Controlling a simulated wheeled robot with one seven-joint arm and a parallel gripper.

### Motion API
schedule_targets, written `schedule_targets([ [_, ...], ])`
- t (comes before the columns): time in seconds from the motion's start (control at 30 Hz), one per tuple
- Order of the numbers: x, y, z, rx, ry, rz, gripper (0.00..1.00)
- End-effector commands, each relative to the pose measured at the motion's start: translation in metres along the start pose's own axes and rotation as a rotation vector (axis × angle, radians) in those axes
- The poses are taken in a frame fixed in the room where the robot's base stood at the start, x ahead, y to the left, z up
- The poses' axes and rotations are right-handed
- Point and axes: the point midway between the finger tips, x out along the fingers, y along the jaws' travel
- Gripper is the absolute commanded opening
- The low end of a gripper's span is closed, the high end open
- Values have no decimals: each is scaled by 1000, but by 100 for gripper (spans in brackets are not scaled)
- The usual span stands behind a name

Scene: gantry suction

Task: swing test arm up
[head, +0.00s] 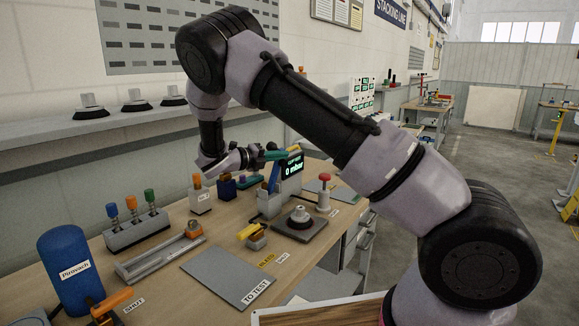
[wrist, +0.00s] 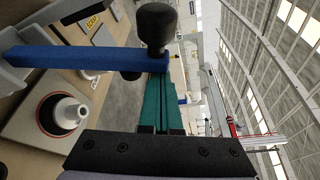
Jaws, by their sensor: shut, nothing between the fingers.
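The test arm (wrist: 80,57) is a blue bar crossing the upper left of the wrist view, with a black knob (wrist: 156,25) at its end. In the head view the blue bar (head: 274,177) stands steeply beside the display box (head: 292,171), which reads 0 mbar. My gripper (wrist: 157,78) has teal fingers closed together with nothing between them. Its tips are right at the knob end of the bar; whether they touch it I cannot tell. In the head view my gripper (head: 277,154) is by the top of the bar, partly hiding the box.
A suction cup (head: 300,215) sits on a dark plate before the test box; it also shows in the wrist view (wrist: 64,113). A grey TO TEST mat (head: 226,276) lies empty. A red-topped white post (head: 323,195) stands right. A blue cylinder (head: 68,264) stands front left.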

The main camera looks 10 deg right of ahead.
Motion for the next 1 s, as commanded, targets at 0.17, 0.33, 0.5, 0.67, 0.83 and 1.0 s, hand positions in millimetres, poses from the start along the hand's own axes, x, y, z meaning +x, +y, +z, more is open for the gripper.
schedule_targets([
  [0.17,-9,-1,24,5,-2,2,0],
  [0.33,-15,3,43,4,-2,1,0],
  [0.5,-20,7,57,3,-1,1,0],
  [0.67,-23,11,66,2,-1,2,0],
  [0.83,-25,13,71,3,-6,4,0],
  [1.0,-26,13,75,2,-12,5,0],
])
